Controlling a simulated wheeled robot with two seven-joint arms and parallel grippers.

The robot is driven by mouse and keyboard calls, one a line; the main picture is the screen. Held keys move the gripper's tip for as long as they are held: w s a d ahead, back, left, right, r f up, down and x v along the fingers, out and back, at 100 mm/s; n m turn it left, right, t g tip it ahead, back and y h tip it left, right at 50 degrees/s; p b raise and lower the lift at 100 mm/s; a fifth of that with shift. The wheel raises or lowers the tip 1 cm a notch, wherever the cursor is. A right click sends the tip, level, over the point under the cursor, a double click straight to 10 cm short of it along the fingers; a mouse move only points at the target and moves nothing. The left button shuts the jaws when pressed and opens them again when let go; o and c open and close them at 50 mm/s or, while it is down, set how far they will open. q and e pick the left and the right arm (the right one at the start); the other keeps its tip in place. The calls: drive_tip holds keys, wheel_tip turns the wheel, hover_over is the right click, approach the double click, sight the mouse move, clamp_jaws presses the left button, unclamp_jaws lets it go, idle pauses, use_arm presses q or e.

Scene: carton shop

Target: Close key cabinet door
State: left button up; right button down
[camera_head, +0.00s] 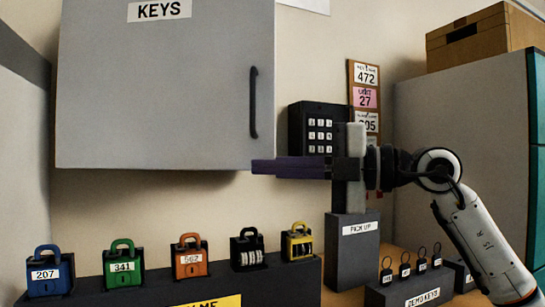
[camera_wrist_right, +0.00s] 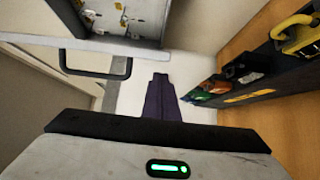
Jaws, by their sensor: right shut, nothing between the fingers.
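The key cabinet door (camera_head: 165,85) is a grey panel labelled KEYS, with a black vertical handle (camera_head: 253,103) near its right edge. In the right wrist view the door (camera_wrist_right: 55,42) stands partly open, with its handle (camera_wrist_right: 95,65) on the outer face. The cabinet interior (camera_wrist_right: 140,20), with small keys or tags on its back, shows behind it. My right gripper (camera_head: 256,167) is shut and empty, its purple fingers pointing left at the door's lower right corner. Its fingers show in the right wrist view (camera_wrist_right: 160,78) too. I cannot tell whether they touch the door. My left gripper is out of view.
A black keypad (camera_head: 318,125) and a tag board (camera_head: 364,75) are on the wall behind my right gripper. Below stand several coloured padlocks (camera_head: 190,258) on a dark stand, a PICK UP box (camera_head: 352,255) and a demo keys stand (camera_head: 410,290). A grey cabinet (camera_head: 460,130) is at right.

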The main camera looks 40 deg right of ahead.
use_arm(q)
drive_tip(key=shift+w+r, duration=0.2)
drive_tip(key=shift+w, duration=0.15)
use_arm(e)
drive_tip(key=shift+w+d, duration=0.45)
drive_tip(key=shift+w, duration=0.05)
